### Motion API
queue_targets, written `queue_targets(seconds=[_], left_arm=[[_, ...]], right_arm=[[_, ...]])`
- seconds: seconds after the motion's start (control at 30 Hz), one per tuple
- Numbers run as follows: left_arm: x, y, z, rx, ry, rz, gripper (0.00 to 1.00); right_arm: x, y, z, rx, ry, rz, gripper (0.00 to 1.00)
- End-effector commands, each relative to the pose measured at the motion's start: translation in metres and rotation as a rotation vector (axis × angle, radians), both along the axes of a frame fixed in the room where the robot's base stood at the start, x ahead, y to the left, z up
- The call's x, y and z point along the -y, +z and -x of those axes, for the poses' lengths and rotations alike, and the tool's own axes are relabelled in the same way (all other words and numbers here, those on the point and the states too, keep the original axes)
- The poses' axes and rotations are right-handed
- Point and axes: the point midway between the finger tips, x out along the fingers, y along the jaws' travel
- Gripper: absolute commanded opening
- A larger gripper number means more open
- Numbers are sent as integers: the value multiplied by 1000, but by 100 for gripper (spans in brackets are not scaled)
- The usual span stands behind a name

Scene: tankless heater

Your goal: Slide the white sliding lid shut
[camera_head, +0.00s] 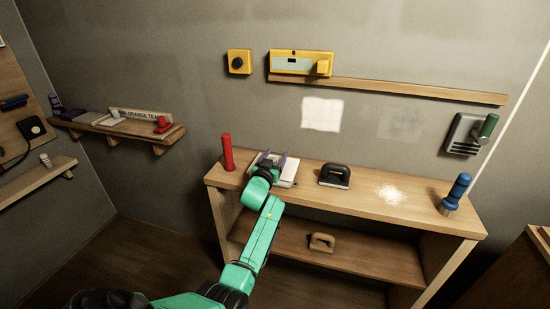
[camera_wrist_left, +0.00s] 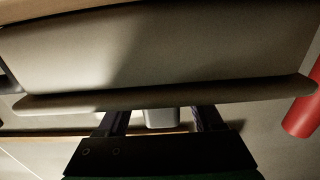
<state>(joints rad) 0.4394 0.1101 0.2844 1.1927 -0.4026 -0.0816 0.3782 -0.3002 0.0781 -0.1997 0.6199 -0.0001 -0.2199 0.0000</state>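The white box with its sliding lid (camera_head: 290,172) sits on the wooden bench top, right of a red cylinder. My left gripper (camera_head: 273,161) is over it and hides much of it, so how far the lid is open cannot be told. In the left wrist view a broad pale panel (camera_wrist_left: 150,45) with a raised lip fills the upper part. Both fingers of the left gripper (camera_wrist_left: 161,119) stand apart there, with a small grey block (camera_wrist_left: 160,117) between them and gaps on both sides. My right gripper is not in view.
The red cylinder (camera_head: 227,152) stands close left of the box and also shows in the wrist view (camera_wrist_left: 303,105).

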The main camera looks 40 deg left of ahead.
Motion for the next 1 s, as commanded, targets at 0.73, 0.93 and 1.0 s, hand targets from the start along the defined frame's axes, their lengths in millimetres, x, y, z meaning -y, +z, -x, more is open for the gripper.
queue_targets(seconds=[0.73,0.93,1.0], left_arm=[[36,-2,102,-3,-1,1,68],[47,-1,133,-3,-1,1,68],[48,0,136,-2,-1,1,68]], right_arm=[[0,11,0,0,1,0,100],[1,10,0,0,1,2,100],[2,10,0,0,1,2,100]])
